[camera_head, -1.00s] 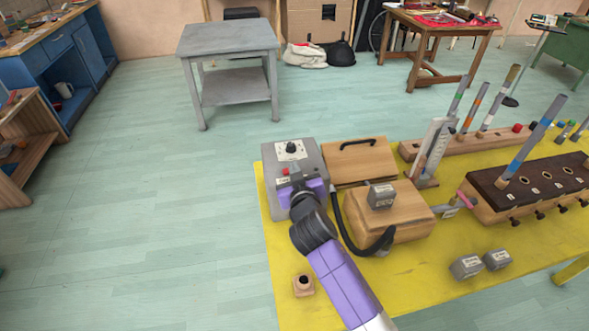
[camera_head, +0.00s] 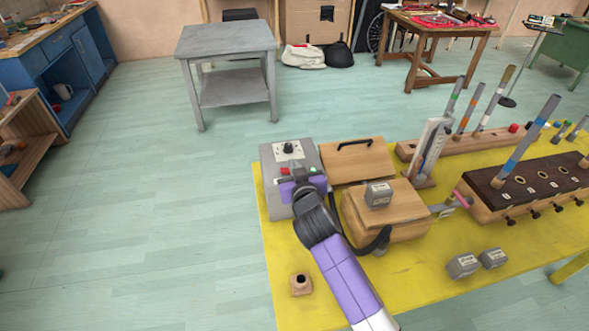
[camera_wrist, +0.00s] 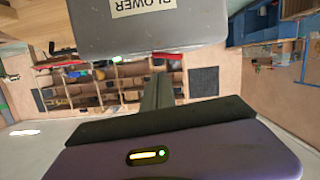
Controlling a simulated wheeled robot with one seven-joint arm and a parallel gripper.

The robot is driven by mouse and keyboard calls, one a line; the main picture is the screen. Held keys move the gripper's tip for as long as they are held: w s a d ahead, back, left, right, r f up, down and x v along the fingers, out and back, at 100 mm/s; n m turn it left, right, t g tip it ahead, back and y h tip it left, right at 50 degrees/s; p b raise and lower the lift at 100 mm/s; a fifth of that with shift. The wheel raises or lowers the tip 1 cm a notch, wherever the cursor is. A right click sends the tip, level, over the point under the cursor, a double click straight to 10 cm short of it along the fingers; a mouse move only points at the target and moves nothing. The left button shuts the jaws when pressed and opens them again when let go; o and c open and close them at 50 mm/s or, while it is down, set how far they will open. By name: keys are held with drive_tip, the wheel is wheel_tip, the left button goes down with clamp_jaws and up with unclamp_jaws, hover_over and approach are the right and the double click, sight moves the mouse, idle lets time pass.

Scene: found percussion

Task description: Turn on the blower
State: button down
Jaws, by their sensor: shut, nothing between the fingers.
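The blower is a grey box (camera_head: 275,160) at the yellow table's far left corner. Its sloping top has a white panel with a black knob (camera_head: 288,148), a red button (camera_head: 284,171) and a bright green button (camera_head: 313,169). In the wrist view the grey box (camera_wrist: 190,30) fills the top, with an upside-down BLOWER label (camera_wrist: 142,7) and a small green spot (camera_wrist: 115,59) at its edge. My gripper (camera_wrist: 160,90) is shut and empty, pointing at the box. In the head view it is over the box's near part, between the red and green buttons; contact cannot be told.
A wooden box with a black handle (camera_head: 362,163) and a wooden bellows-like box (camera_head: 382,222) with a grey weight (camera_head: 378,194) stand close to the right. A black hose (camera_head: 362,250) runs beside my arm. A small wooden block (camera_head: 301,285) sits at the front left. Floor left of the table is clear.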

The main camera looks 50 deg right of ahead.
wheel_tip(320, 180, up, 3)
drive_tip(key=shift+d+f+p, duration=0.1)
drive_tip(key=shift+d+p, duration=0.05)
drive_tip(key=shift+p, duration=0.4)
drive_tip(key=b+v, duration=0.2)
drive_tip(key=v, duration=0.8)
drive_tip(key=shift+s+d+f+b, duration=0.3)
drive_tip(key=shift+b, duration=0.05)
drive_tip(key=s+a+r+n+t+y, duration=0.2)
drive_tip(key=s+a+n+t+y, duration=0.25)
drive_tip(key=s+a, duration=0.55)
drive_tip(key=s+a+f+g+y, duration=0.1)
drive_tip(key=s+a, duration=0.3)
drive_tip(key=s, duration=0.6)
drive_tip(key=s+a+f+n+g+y, duration=0.1)
drive_tip(key=s+a, duration=0.4)
drive_tip(key=s, duration=0.5)
drive_tip(key=shift+s+a+f+y, duration=0.35)
drive_tip(key=shift+f+y, duration=0.3)
drive_tip(key=shift+y, duration=0.5)
